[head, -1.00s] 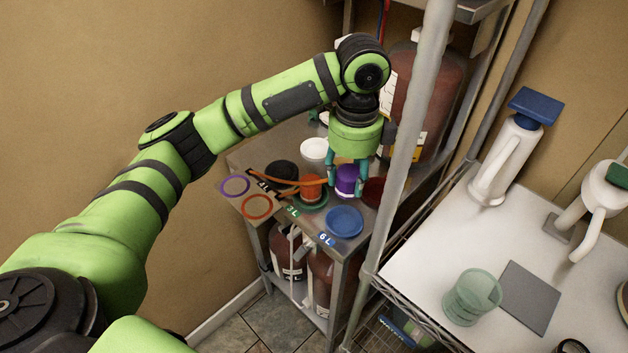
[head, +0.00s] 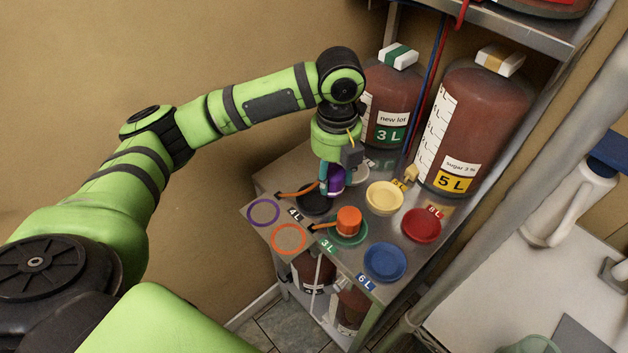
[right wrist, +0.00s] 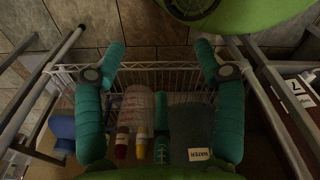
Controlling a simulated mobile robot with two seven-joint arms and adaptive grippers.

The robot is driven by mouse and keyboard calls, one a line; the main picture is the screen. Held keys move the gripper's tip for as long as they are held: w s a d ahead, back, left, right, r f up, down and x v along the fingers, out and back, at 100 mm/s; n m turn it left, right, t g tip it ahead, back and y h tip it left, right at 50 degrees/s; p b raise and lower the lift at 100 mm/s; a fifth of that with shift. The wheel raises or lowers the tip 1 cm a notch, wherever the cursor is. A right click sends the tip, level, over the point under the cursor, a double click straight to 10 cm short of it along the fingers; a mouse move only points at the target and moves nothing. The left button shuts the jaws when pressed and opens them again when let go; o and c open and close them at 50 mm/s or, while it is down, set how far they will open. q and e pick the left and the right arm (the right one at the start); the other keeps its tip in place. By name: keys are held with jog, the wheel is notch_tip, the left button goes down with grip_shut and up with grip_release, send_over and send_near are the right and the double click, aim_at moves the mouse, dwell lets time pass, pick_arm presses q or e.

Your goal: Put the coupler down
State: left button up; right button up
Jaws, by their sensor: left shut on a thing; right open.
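My left gripper (head: 328,182) is shut on a purple coupler (head: 337,177), in the head view. It holds it upright by the black dish (head: 310,203), partly in front of the white dish (head: 358,173); I cannot tell whether it touches anything below. An orange hose (head: 298,191) runs left from there. An orange coupler (head: 348,221) with its own hose stands on the green dish (head: 346,238). A purple ring (head: 251,218) and an orange ring (head: 275,245) mark the shelf's left end. My right gripper (right wrist: 158,58) is open and empty, in the right wrist view.
Yellow (head: 384,198), red (head: 421,226) and blue (head: 385,262) dishes fill the shelf's right part. The 3 L vessel (head: 392,105) and 5 L vessel (head: 470,120) stand behind. A grey post (head: 520,190) rises at right. A wire basket with bottles shows below my right gripper.

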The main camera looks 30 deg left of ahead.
pick_arm(q)
jog(key=a+f, duration=0.1)
jog(key=a, duration=0.1)
jog(key=a+f, duration=0.1)
jog(key=a, duration=0.1)
jog(key=shift+f+p, duration=0.15)
jog(key=shift+p, duration=0.2)
jog(key=shift+f, duration=0.2)
notch_tip(320, 180, down, 4)
jog(key=shift+w+r+p, duration=0.1)
jog(key=shift+r+p, duration=0.05)
jog(key=shift+p, duration=0.5)
pick_arm(e)
jog(key=shift+w+a+r, duration=0.4)
jog(key=shift+a+r, duration=0.05)
jog(key=shift+r, duration=0.15)
jog(key=shift+w+a+r, duration=0.4)
jog(key=shift+r, duration=0.2)
jog(key=shift+d, duration=0.1)
pick_arm(q)
jog(key=shift+f, duration=0.2)
jog(key=o, duration=1.3)
jog(key=shift+c, duration=0.2)
pick_arm(e)
jog(key=shift+s+d, duration=0.2)
